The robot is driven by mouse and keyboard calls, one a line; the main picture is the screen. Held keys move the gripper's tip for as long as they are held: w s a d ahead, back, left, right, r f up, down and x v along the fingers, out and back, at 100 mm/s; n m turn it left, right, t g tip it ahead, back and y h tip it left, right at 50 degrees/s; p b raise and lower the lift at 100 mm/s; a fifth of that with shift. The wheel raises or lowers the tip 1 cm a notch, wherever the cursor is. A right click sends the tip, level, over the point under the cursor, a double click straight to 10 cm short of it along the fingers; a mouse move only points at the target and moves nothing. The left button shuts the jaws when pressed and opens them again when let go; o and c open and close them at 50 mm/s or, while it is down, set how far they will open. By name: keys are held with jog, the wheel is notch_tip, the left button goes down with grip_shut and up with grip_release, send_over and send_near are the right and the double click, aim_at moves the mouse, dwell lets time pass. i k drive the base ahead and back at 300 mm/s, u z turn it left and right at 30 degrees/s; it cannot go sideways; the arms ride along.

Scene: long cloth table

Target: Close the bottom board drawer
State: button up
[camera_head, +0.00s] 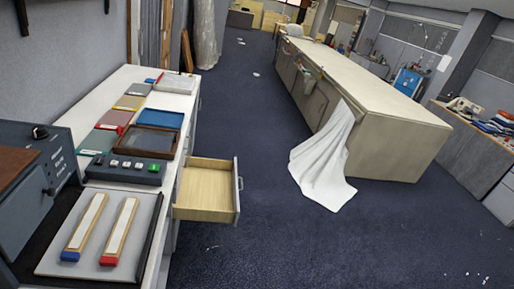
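A wooden drawer (205,190) with a pale, empty-looking inside is pulled out from the right side of the white board cabinet (130,78) on the left. Its front panel (238,186) faces right, with a grey handle on its outer side. The cabinet's other drawer fronts lie along its side and are mostly hidden by the steep view, so I cannot tell which level the open one is. My gripper is not in the picture.
On the cabinet top are a grey board with two coloured-end bars (118,230), a button box (126,170) and several flat trays. A long cream table (390,120) with a hanging white cloth (322,160) stands right. Dark blue carpet (270,235) between them is mostly clear.

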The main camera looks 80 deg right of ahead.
aim_at(209, 190)
jog(key=k, duration=1.2)
jog(key=z, duration=1.9)
jog(key=i, duration=2.15)
jog(key=u, duration=0.3)
